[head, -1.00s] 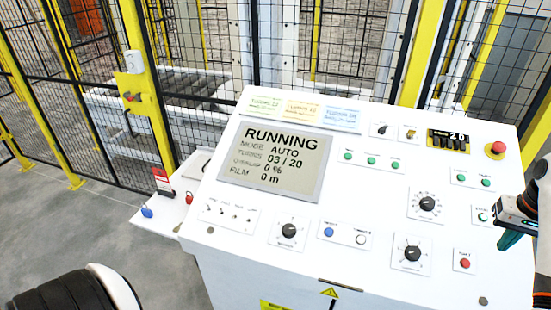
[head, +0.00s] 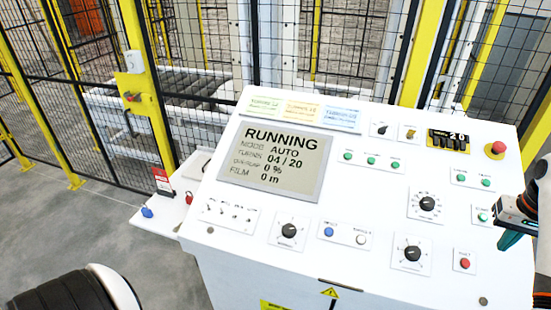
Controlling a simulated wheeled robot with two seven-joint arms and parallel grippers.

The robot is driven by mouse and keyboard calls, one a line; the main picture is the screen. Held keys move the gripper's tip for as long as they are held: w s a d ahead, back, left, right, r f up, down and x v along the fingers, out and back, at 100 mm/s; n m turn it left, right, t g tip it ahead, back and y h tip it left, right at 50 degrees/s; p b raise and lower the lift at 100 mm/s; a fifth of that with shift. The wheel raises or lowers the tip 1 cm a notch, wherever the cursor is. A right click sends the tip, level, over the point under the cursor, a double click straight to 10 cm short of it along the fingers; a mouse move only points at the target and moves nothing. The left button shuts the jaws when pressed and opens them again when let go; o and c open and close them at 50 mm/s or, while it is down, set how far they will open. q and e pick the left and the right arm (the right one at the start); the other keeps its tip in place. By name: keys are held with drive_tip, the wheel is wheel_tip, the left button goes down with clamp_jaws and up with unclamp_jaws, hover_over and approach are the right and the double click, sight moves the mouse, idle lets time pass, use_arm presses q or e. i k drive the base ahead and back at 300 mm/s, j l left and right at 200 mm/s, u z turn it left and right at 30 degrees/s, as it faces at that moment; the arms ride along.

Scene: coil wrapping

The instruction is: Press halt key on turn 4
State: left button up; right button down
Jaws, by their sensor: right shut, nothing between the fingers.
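The white control panel (head: 390,200) fills the middle of the head view. Its grey display (head: 268,160) reads RUNNING, AUTO, turns 04 / 20, 0 %, film 0 m. A small red button (head: 465,264) sits at the lower right of the panel; its label is too small to read, so I cannot confirm that it is the halt key. My right gripper (head: 509,238) is shut and empty at the panel's right edge, above and to the right of that red button and apart from it. My left gripper is not in view.
A red mushroom button (head: 497,149) stands at the panel's upper right. Black knobs (head: 412,254), green buttons (head: 371,160), a blue button (head: 328,231) and a white button (head: 361,239) are spread over it. Yellow-posted mesh fencing (head: 60,90) stands behind. Grey floor (head: 80,220) is clear at left.

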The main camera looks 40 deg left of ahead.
sight(466, 263)
drive_tip(key=i+j, duration=0.1)
drive_tip(key=j, duration=0.35)
drive_tip(key=i+j, duration=0.1)
drive_tip(key=j, duration=0.4)
drive_tip(key=i+j+z, duration=0.1)
drive_tip(key=j, duration=0.35)
